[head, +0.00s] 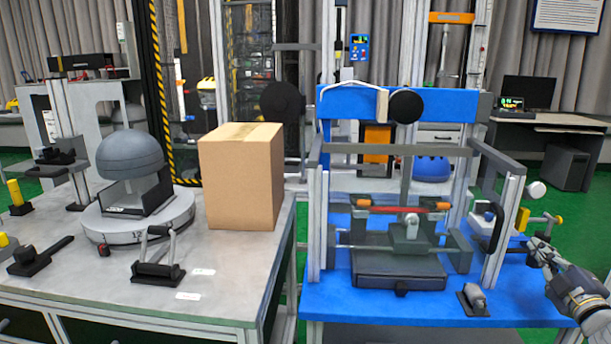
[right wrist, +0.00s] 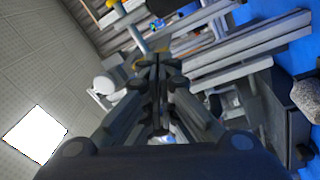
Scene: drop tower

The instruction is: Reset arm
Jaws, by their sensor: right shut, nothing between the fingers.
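My right arm comes in from the right edge of the head view. Its gripper (head: 538,246) is at the right side of the blue test stand (head: 330,312), beside the frame's right post. In the right wrist view the gripper's fingers (right wrist: 158,62) are together with nothing between them. My left gripper does not show in either view.
A cardboard box (head: 240,182) and a grey dome on a round base (head: 131,158) stand on the left table (head: 225,275). The blue stand holds a metal frame with a red-orange bar (head: 385,207). A small grey cylinder (head: 473,296) lies near its front right.

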